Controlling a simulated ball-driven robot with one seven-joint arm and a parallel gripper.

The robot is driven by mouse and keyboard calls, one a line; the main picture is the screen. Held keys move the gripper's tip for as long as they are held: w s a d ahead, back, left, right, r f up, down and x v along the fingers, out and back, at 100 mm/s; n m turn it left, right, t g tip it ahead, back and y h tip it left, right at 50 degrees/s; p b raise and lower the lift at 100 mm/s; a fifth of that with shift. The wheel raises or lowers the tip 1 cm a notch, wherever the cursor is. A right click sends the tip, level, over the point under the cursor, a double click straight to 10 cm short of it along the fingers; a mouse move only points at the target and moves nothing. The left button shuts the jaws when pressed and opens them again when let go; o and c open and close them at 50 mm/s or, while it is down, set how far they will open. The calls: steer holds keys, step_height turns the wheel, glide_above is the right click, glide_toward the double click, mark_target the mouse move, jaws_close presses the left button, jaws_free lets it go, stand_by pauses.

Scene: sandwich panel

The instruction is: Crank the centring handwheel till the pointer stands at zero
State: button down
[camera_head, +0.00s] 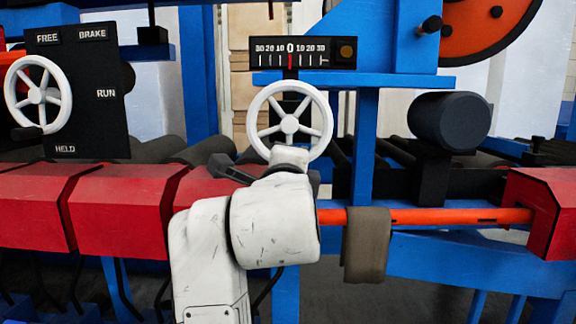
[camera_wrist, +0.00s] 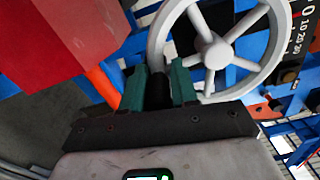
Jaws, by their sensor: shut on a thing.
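The white spoked centring handwheel (camera_head: 311,95) stands upright in the middle of the head view, below a black scale (camera_head: 268,53). A red pointer (camera_head: 290,61) shows under the scale's 0. In the wrist view the wheel (camera_wrist: 213,50) is close, beyond the fingers. My gripper (camera_wrist: 159,85) has its teal fingers shut on the wheel's dark crank handle (camera_wrist: 158,93), at the wheel's lower rim. In the head view my wrist and arm hide the fingers and the handle.
Another white handwheel (camera_head: 38,66) sits on a black FREE/BRAKE/RUN/HELD panel (camera_head: 90,110) at left. Red blocks (camera_head: 125,210) run along the front left. An orange bar (camera_head: 450,216) with a brown cloth (camera_head: 367,245) lies right of my arm. A dark cylinder (camera_head: 448,121) stands further right.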

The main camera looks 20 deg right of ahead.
steer(key=c, duration=1.1)
jaws_free()
steer(key=shift+d+f, duration=0.25)
steer(key=shift+f, duration=0.1)
steer(key=shift+o, duration=0.8)
steer(key=shift+r, duration=0.15)
steer(key=shift+s+a, duration=0.3)
steer(key=shift+s, duration=0.1)
steer(key=p+v, duration=0.2)
steer(key=v, duration=0.8)
steer(key=shift+d, duration=0.15)
steer(key=shift+c, duration=0.4)
